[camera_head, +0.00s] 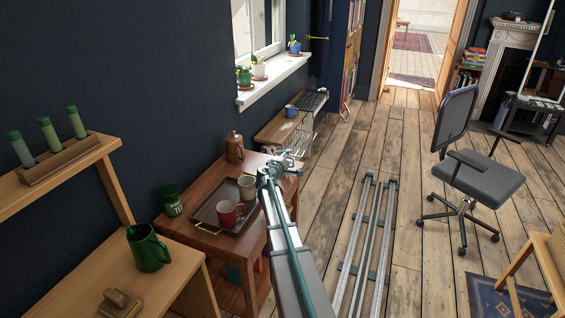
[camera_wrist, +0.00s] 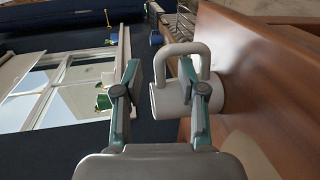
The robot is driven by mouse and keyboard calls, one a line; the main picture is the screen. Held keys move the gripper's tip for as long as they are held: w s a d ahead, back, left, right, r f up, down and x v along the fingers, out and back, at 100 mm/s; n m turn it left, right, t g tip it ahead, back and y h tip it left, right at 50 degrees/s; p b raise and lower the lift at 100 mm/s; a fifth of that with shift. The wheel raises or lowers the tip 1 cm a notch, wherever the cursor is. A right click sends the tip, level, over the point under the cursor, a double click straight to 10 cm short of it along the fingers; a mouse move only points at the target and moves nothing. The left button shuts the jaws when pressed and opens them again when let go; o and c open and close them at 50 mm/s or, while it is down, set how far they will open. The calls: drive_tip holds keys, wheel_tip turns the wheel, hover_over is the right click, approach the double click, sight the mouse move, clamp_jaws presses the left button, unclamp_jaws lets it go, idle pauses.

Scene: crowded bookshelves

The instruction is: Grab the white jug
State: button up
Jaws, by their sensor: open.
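The white jug (camera_wrist: 168,100) is large in the wrist view, right of the middle, and appears sideways because the wrist is turned. Its handle (camera_wrist: 206,62) loops up in the picture, near the right fingertip. My gripper (camera_wrist: 160,75) is open. Its right finger overlaps the jug and hides part of it; its left finger is left of the jug, with a gap between. I cannot tell whether the right finger touches it. In the head view my gripper (camera_head: 283,162) is over the right back part of the brown table (camera_head: 262,240); I cannot make out the jug there.
A brown pot (camera_head: 234,147) and a green canister (camera_head: 171,201) stand nearby.

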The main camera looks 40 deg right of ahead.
drive_tip(key=shift+x, duration=0.8)
clamp_jaws()
drive_tip(key=shift+r, duration=0.25)
